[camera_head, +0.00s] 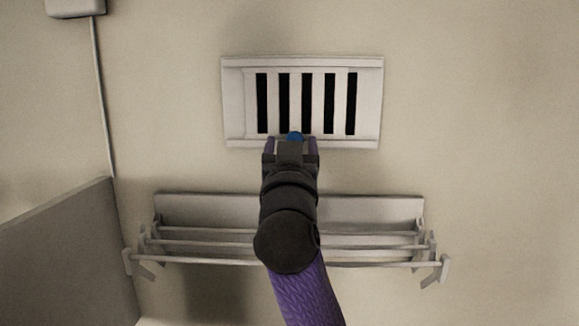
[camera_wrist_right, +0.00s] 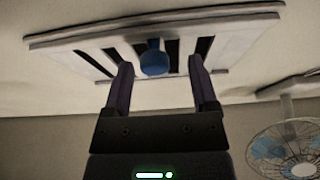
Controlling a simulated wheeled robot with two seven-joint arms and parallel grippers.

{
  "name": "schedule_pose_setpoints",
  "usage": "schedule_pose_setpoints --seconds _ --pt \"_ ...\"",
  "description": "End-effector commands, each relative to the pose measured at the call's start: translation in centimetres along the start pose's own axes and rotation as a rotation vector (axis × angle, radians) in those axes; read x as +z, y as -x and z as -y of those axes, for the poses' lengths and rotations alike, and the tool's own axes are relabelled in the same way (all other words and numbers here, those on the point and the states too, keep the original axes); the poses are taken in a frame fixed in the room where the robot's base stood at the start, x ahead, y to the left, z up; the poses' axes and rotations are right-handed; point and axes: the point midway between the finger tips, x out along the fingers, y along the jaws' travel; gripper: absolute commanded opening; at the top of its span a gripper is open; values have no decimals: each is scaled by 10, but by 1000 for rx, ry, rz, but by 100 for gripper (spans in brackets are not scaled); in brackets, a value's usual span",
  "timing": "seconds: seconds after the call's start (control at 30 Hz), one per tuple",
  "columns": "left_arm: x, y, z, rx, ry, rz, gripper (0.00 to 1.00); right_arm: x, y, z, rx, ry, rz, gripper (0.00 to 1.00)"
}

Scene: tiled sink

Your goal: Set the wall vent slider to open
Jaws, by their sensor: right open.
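The white wall vent (camera_head: 232,102) is on the wall at the upper middle of the head view, with several dark open slots showing between its slats. It also shows across the top of the right wrist view (camera_wrist_right: 228,30). Its blue slider knob (camera_head: 295,137) sits at the lower edge of the vent, a little left of the dark slot second from the right. My right gripper (camera_head: 292,143) is open just below the vent. In the right wrist view the blue knob (camera_wrist_right: 154,60) lies between the two open fingers (camera_wrist_right: 160,85), apart from both. My left gripper is out of view.
A white wall rack (camera_head: 370,209) with several rails is below the vent, behind my right arm. A grey panel (camera_head: 70,250) stands at the lower left. A white box (camera_head: 75,6) with a cable hangs at the upper left. A fan (camera_wrist_right: 288,150) shows in the right wrist view.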

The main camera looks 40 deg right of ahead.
Motion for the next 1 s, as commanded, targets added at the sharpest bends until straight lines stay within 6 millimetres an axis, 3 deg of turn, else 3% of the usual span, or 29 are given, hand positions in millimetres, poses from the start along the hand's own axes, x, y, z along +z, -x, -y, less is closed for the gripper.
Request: schedule_pose_setpoints --seconds 0.03,0.27,0.37,0.43,0.6,1.0 --pt "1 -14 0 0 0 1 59 7 15 1 -3 -7 -1 75" --pt "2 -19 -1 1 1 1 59 -22 70 0 -4 -10 -3 75" --pt "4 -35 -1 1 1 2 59 -31 99 0 -4 -13 -5 75" --pt "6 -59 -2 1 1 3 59 -28 105 0 6 -11 -3 75" --pt "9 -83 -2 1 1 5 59 -37 117 0 3 -5 -2 75" --pt "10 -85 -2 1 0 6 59 -45 120 0 -2 1 0 75"
